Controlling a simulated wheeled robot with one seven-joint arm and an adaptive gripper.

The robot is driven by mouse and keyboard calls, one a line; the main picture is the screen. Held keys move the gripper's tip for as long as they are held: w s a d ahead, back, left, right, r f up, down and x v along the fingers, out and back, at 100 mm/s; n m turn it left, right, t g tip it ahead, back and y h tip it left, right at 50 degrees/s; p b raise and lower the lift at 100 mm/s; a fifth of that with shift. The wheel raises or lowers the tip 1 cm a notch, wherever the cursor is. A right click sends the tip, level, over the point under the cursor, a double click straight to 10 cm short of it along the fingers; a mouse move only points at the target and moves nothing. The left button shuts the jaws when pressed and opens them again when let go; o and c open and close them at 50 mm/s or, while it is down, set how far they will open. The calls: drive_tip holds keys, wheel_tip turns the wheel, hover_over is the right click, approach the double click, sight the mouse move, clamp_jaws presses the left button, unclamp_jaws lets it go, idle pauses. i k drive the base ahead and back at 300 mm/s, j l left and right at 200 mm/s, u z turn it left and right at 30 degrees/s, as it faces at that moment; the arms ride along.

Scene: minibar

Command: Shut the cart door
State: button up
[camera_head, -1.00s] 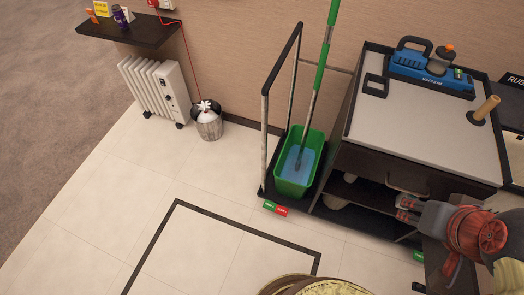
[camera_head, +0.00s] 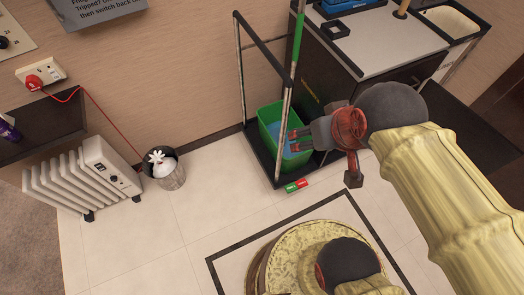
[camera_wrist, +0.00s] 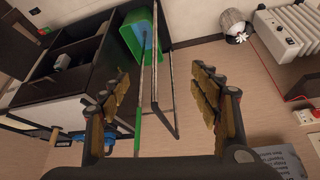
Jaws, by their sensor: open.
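The cart (camera_head: 375,42) has a grey top and a dark body and stands against the wall at the upper right. In the wrist view it appears upside down, with its dark shelf compartments (camera_wrist: 80,48) open to view. A dark flat panel (camera_head: 478,128) juts out at the cart's right side and looks like the open door, partly hidden by my arm. My gripper (camera_head: 297,140) is in front of the cart's left end, over the green bucket in the picture. In the wrist view its fingers (camera_wrist: 163,97) are spread apart with nothing between them.
The green bucket (camera_head: 268,125) with a mop stands on the cart's left platform, inside an upright rail frame (camera_head: 240,75). A white radiator (camera_head: 75,182) and a small bin (camera_head: 176,178) stand to the left.

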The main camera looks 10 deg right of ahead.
sight(486, 146)
drive_tip(key=j, duration=0.25)
drive_tip(key=l+z, duration=0.1)
drive_tip(key=l, duration=0.35)
drive_tip(key=i+l+z, duration=0.1)
drive_tip(key=l, duration=0.35)
drive_tip(key=l+z, duration=0.15)
drive_tip(key=l, duration=0.25)
drive_tip(key=i+l+z, duration=0.1)
drive_tip(key=l, duration=0.35)
drive_tip(key=i+l+z, duration=0.1)
drive_tip(key=l, duration=0.3)
drive_tip(key=i+l+z, duration=0.1)
drive_tip(key=l, duration=0.3)
drive_tip(key=i+l+z, duration=0.1)
drive_tip(key=l, duration=0.3)
drive_tip(key=i+l+z, duration=0.15)
drive_tip(key=l, duration=0.25)
drive_tip(key=i, duration=0.1)
